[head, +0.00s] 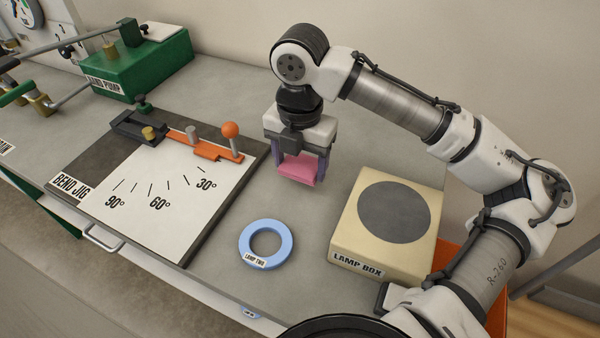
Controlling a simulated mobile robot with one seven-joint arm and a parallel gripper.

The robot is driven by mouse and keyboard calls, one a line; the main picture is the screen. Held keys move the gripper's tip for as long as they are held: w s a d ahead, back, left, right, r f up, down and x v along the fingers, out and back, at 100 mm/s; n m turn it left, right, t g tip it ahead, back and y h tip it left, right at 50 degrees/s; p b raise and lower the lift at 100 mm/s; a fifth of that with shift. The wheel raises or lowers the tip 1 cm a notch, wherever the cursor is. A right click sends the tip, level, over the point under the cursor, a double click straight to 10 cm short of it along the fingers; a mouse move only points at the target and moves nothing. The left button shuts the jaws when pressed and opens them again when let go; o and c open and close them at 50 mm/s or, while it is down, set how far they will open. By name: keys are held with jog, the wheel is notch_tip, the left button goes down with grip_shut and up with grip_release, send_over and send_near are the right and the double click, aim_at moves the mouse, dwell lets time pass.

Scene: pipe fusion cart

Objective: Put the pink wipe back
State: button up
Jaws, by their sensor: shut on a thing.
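The pink wipe (297,169) is a small pink block-like piece between the fingers of my gripper (299,172). My gripper is shut on it and points down over the bare grey bench, between the bend jig and the lamp box. The wipe's upper part is hidden by the gripper. I cannot tell for sure whether the wipe touches the bench or hangs just above it.
The cream lamp box (397,262) with a dark round top stands right of my gripper. The blue lamp ring (266,265) lies in front. The bend jig (187,249) with its orange lever (205,150) is left. The green bend pump (147,70) stands at the back left.

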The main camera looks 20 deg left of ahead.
aim_at(300, 167)
jog(key=shift+f, duration=2)
jog(key=shift+f, duration=0.1)
jog(key=shift+f, duration=0.15)
jog(key=o, duration=0.9)
jog(key=shift+o, duration=0.2)
notch_tip(300, 167, up, 13)
jog(key=shift+f, duration=0.2)
